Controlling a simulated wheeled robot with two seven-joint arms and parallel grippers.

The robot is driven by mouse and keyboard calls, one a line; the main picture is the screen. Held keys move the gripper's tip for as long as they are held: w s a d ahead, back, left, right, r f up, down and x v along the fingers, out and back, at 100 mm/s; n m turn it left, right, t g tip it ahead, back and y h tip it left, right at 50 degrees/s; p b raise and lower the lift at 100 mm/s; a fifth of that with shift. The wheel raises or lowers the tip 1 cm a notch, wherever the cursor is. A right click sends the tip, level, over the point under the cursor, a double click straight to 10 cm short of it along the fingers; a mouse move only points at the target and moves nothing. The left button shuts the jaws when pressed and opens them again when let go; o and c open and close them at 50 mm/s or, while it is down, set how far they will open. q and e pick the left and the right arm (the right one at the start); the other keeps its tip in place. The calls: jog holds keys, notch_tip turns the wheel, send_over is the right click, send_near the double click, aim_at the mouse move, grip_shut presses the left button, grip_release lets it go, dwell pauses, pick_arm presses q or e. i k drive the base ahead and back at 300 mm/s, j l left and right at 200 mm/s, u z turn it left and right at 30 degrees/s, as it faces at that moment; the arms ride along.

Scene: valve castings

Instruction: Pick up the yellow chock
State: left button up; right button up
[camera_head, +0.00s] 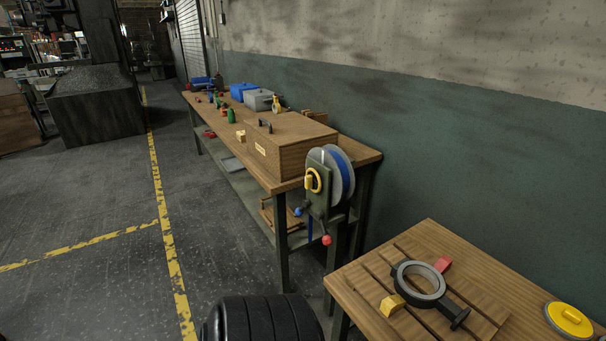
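The yellow chock (391,305) is a small wedge-like block. It sits on the slatted wooden board (372,287) on the near table at the lower right, at the left edge of a dark ring-shaped casting (405,268) with a grey rim. The casting has a black arm that points toward the lower right. A red chock (443,265) sits at the far right side of the ring. Neither of my grippers is in view.
A yellow disc with a raised grip (569,318) lies on the table's right side. A long workbench (360,155) along the wall carries a wooden box (290,148), bins, small items and a reel device (338,170) at its near end. Open floor lies left.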

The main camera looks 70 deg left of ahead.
aim_at(392, 304)
jog(key=u, duration=1.45)
